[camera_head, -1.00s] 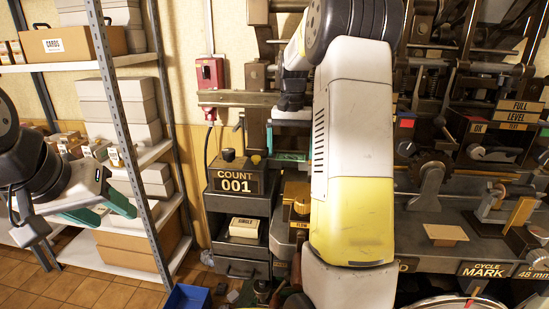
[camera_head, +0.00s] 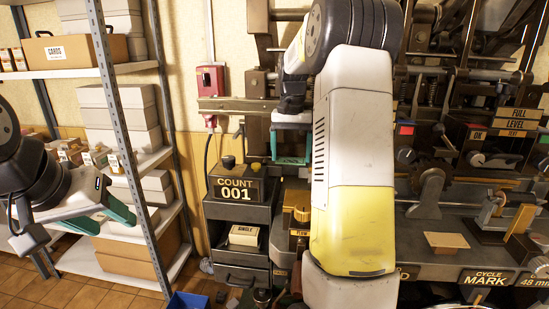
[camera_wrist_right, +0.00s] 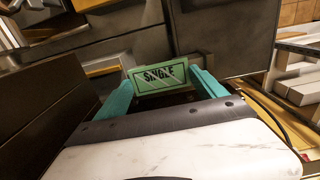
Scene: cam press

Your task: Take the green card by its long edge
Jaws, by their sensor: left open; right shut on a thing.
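The green card (camera_wrist_right: 159,77), marked SINGLE, shows in the right wrist view between the teal fingers of my right gripper (camera_wrist_right: 163,84). The gripper is shut on it, with one finger by each end of the printed face. In the head view my right gripper (camera_head: 291,158) hangs fingers-down above and right of the COUNT box; the card is hard to tell from the fingers there. My left gripper (camera_head: 116,214) is open and empty, in front of the shelf at the left.
The COUNT 001 box (camera_head: 236,188) stands on a dark cabinet, with a cream SINGLE block (camera_head: 244,236) in the bay below. The cam press (camera_head: 470,215) fills the right side. The metal shelf (camera_head: 105,68) with boxes stands at the left. A blue bin (camera_head: 188,301) is at the bottom.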

